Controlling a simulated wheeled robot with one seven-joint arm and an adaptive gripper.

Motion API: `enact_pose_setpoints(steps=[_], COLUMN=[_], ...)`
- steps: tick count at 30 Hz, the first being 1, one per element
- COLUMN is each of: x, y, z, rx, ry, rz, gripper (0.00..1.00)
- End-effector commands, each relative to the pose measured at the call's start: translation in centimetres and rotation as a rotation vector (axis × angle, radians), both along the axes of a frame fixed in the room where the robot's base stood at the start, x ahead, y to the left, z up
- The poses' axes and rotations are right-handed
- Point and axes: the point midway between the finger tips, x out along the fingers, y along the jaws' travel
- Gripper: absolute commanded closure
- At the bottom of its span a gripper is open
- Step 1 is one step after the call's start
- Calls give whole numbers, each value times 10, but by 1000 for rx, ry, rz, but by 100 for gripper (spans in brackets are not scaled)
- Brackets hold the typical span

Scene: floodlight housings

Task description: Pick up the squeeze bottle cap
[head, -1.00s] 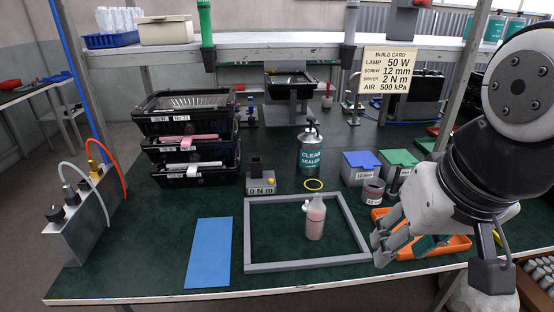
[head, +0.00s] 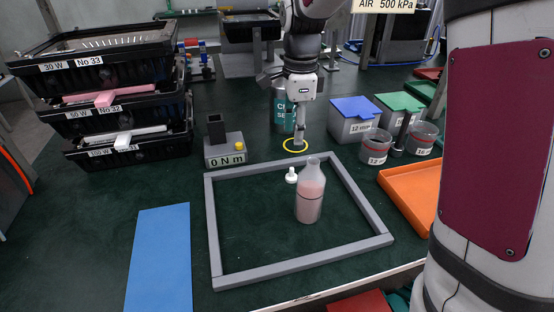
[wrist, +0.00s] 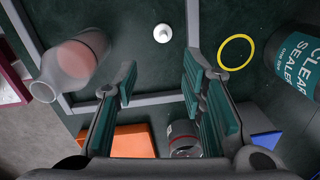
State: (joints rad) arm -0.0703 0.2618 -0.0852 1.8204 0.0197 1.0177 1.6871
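The squeeze bottle cap (head: 291,175) is a small white piece on the dark green bench, inside the grey square frame (head: 300,268) near its back bar. In the wrist view the cap (wrist: 162,33) is near the top middle, beyond the fingertips and apart from them. The squeeze bottle (head: 310,195), clear with pink contents and an uncapped neck, stands just right of the cap. My gripper (head: 299,143) is above the bench behind the cap, pointing down. In the wrist view my gripper (wrist: 160,85) has its teal-padded fingers wide apart with nothing between them.
A yellow ring (head: 286,147) lies behind the frame, near a clear sealer can (head: 281,112). A torque tester (head: 224,150) stands at the frame's back left. Lidded boxes (head: 352,125), jars (head: 374,147) and an orange tray (head: 408,190) are right. A blue mat (head: 160,255) lies left.

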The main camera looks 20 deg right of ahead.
Motion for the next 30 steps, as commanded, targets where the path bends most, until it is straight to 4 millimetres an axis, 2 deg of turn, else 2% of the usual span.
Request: enact_pose_setpoints(steps=[5,13,16,23,30], x=[3,5,5,6,9], y=[0,0,0,0,1], z=[-23,-72,-82,-93,-126], rx=[1,0,0,0,-1], ry=[6,5,4,3,6], rz=[-16,-14,-13,-12,-12], gripper=[63,63,63,63,63])
